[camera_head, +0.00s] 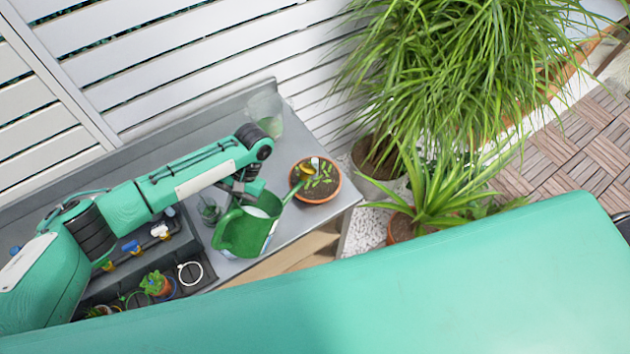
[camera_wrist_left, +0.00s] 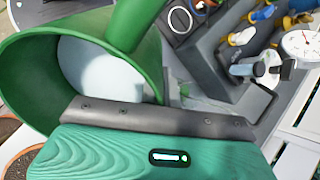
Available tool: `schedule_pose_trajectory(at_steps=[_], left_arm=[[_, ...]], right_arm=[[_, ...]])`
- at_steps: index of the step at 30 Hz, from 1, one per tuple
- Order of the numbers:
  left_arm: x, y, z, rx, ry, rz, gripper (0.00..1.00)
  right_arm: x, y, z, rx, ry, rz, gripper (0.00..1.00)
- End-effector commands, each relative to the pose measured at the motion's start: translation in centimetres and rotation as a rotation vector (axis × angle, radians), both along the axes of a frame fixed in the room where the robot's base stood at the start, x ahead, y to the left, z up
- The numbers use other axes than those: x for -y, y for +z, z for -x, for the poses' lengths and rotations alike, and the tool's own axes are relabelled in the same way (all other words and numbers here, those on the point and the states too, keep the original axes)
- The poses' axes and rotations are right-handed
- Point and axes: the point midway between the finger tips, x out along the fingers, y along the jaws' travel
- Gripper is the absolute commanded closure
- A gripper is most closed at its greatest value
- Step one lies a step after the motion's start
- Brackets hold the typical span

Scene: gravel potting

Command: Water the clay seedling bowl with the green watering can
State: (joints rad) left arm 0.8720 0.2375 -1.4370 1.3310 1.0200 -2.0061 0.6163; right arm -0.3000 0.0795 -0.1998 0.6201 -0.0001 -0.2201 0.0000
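The green watering can (camera_head: 246,232) is at the right end of the grey bench. Its spout points up and right, and its yellow tip lies over the clay seedling bowl (camera_head: 327,191). The bowl is round, with dark soil and small green seedlings. My left gripper (camera_head: 244,190) is at the top of the can and appears shut on it; the fingertips are mostly hidden. The left wrist view shows the can's wide mouth (camera_wrist_left: 30,75) beside the gripper, with a pale surface inside. No water stream can be made out. My right gripper is not in view.
A dark tray (camera_head: 187,285) with tools and a small potted plant (camera_head: 157,284) is left of the can. A translucent container (camera_head: 266,110) stands behind, near the slatted wall. Large potted plants (camera_head: 440,75) stand beyond the bench's right end.

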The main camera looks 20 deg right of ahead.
Motion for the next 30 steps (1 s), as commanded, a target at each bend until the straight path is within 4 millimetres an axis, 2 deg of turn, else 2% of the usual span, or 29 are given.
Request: schedule_pose_trajectory(at_steps=[10, 12, 14, 30], left_arm=[[-0.1, 0.9, -0.1, 0.029, 0.0, 0.043, 1.0], [0.0, 1.5, 0.0, 0.058, -0.001, 0.086, 1.0], [0.0, 1.4, 0.0, 0.084, -0.001, 0.123, 1.0], [0.0, 4.6, 0.0, 0.325, 0.001, 0.462, 1.0]], right_arm=[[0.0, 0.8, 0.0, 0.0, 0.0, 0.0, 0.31], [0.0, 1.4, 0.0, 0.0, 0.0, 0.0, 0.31], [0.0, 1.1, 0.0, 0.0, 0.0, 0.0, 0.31], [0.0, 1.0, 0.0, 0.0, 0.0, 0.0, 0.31]])
